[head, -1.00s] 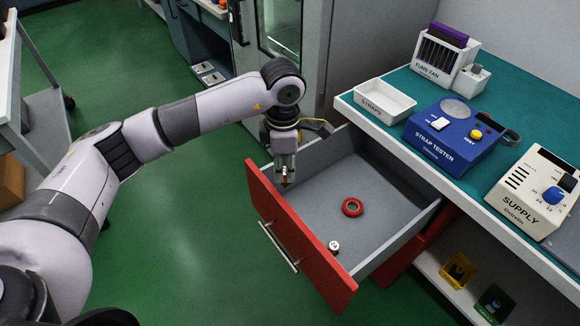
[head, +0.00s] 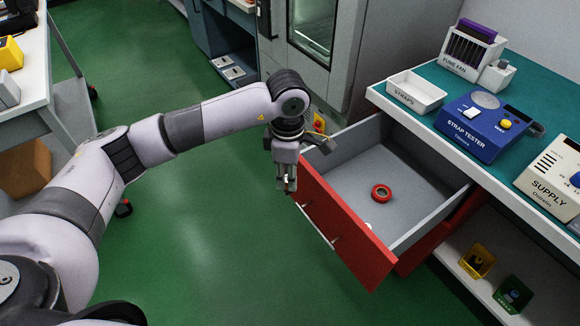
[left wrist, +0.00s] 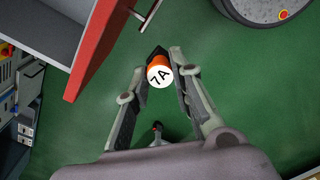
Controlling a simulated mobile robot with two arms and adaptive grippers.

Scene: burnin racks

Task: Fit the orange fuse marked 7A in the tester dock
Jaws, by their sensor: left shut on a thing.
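My left gripper (head: 289,188) is shut on an orange fuse (left wrist: 156,59). In the left wrist view the fuse's white round end, marked 7A, faces the camera between the fingertips. The gripper hangs over the green floor, just outside the red front of the open drawer (head: 345,222). The fuse is too small to make out clearly in the head view. A blue strap tester (head: 482,128) stands on the teal bench top at the right; I cannot tell whether it has the dock. My right gripper is not in view.
A red ring (head: 381,193) and a small pale item (head: 368,226), mostly hidden, lie in the drawer. The straps tray (head: 416,92), fume fan unit (head: 470,55) and supply box (head: 552,178) stand on the bench. The floor left of the drawer is clear.

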